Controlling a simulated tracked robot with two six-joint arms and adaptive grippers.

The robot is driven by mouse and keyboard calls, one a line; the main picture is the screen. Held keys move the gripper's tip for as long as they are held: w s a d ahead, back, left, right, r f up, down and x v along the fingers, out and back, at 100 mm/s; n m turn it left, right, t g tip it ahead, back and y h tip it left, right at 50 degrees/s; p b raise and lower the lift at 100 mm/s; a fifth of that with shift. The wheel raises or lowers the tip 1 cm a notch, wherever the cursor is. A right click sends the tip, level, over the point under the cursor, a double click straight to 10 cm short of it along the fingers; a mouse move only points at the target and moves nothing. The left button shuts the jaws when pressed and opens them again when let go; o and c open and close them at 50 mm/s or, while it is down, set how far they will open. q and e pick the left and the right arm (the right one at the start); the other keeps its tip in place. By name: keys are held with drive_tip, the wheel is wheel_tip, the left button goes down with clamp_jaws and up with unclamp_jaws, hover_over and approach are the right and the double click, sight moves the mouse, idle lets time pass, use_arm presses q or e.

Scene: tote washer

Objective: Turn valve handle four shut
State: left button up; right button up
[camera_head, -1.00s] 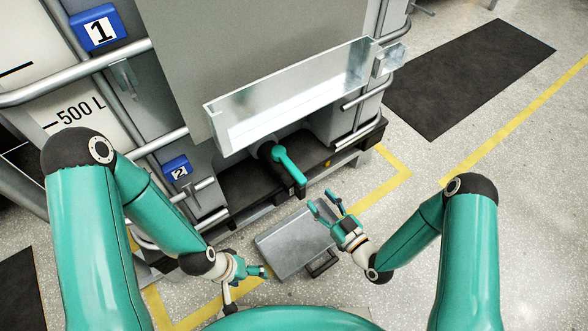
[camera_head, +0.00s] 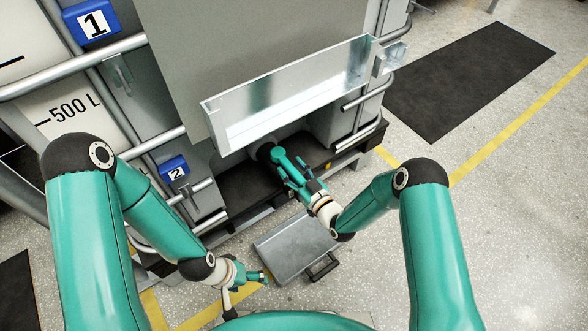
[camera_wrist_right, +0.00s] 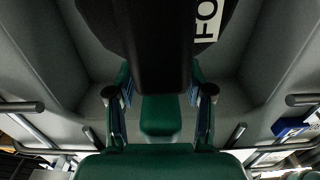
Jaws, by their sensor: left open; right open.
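My left gripper (camera_head: 264,276) is open and empty, low in the middle, away from the valve.
A sloped metal tray (camera_head: 300,92) overhangs the valve. A grey case (camera_head: 290,248) lies on the floor below. Blue signs 1 (camera_head: 92,22) and 2 (camera_head: 175,169) hang on the tank frame's bars at left. Open floor lies to the right.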

clamp_jaws()
